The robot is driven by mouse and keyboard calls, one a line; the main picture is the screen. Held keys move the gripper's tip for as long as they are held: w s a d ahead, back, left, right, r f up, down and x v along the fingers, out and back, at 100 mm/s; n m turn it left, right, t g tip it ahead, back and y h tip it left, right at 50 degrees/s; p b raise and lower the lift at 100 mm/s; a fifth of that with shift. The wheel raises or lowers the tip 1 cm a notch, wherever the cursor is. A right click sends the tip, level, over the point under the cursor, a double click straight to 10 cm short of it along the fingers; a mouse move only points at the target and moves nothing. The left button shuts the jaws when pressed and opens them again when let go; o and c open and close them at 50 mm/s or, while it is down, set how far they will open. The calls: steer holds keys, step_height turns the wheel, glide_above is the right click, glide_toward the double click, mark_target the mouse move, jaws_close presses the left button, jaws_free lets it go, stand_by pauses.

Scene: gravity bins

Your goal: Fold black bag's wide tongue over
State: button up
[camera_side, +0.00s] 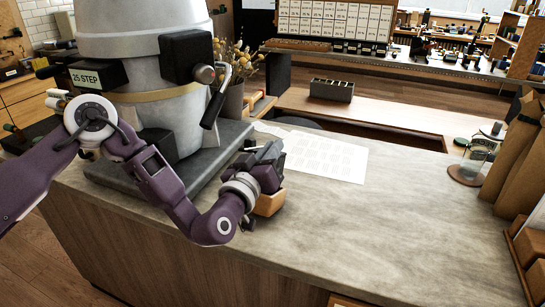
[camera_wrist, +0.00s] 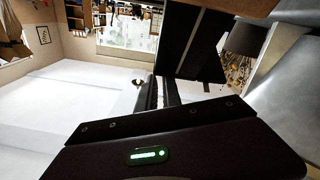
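My gripper (camera_side: 264,160) is at the front left of the grey counter, low over its top and just right of the grey machine's base. Its dark fingers are small and partly merged in the side view, so their gap cannot be made out. A small tan wooden block-like piece (camera_side: 269,203) shows right below it; whether they touch is unclear. In the wrist view a dark flat panel (camera_wrist: 203,48) stands close in front of the gripper body; I cannot tell whether it is a finger or part of a bag. No black bag can be clearly made out in either view.
A large grey machine (camera_side: 150,95) labelled "25 STEP" stands on the left. A printed sheet (camera_side: 325,157) lies behind my gripper. Brown paper bags (camera_side: 515,160) and a glass jar (camera_side: 475,158) stand at the right. The counter's (camera_side: 385,225) middle and front right are clear.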

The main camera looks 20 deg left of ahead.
steer(key=f, duration=0.2)
steer(key=shift+s+f+g, duration=0.2)
steer(key=shift+f+g, duration=0.1)
steer(key=shift+g, duration=0.1)
steer(key=shift+d, duration=0.1)
jaws_close()
stand_by(0.6)
steer(key=shift+c, duration=0.7)
jaws_free()
steer(key=shift+o, duration=0.7)
steer(key=shift+w+r, duration=0.1)
steer(key=shift+r, duration=0.65)
steer(key=shift+s, duration=1.8)
steer(key=shift+t, duration=0.3)
steer(key=shift+s+r, duration=0.2)
steer(key=shift+s, duration=0.9)
steer(key=shift+s+r, duration=0.15)
steer(key=shift+s, duration=0.9)
